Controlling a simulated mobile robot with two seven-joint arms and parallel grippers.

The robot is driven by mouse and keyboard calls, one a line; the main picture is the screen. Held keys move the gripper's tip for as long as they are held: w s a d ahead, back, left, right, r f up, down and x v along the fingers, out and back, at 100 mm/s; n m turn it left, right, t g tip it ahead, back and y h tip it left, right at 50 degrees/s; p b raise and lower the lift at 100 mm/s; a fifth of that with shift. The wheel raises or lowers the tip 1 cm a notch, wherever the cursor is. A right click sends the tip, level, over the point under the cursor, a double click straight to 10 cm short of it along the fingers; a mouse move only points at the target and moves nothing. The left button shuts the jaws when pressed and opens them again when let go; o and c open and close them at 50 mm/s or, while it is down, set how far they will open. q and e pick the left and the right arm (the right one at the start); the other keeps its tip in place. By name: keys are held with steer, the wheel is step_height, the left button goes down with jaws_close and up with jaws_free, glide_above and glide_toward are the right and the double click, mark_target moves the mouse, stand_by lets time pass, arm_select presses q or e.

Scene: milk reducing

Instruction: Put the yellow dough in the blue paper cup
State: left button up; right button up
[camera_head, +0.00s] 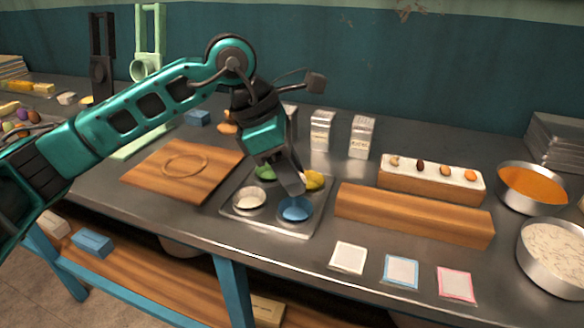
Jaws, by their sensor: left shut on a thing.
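The blue paper cup (295,211) sits at the front right of a metal tray (268,225). My left gripper (297,190) points down just above and behind the blue cup. It is shut on the yellow dough, which its fingers hide, so its exact shape cannot be told. A yellow patch (315,180) shows just right of the fingers, at the tray's back right; I cannot tell whether it is a cup or dough. My right gripper is not in view.
The tray also holds a white cup (249,197) and a green cup (265,172). A wooden board (150,180) lies left, a wooden block (415,215) right. Several small packets, including a blue one (401,271), lie in front. Metal bowls (530,205) stand far right.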

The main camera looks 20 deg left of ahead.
arm_select(q)
steer(key=n, duration=0.1)
steer(key=r+n+t, duration=0.1)
steer(key=n, duration=0.1)
steer(key=shift+w+y, duration=0.3)
steer(key=shift+w, duration=0.05)
steer(key=b, duration=0.3)
glide_above(295, 211)
steer(key=s, duration=0.1)
steer(key=shift+a+f, duration=0.15)
steer(key=shift+f, duration=2)
steer(key=shift+f+b, duration=0.6)
steer(key=shift+b, duration=0.1)
steer(key=o, duration=1.1)
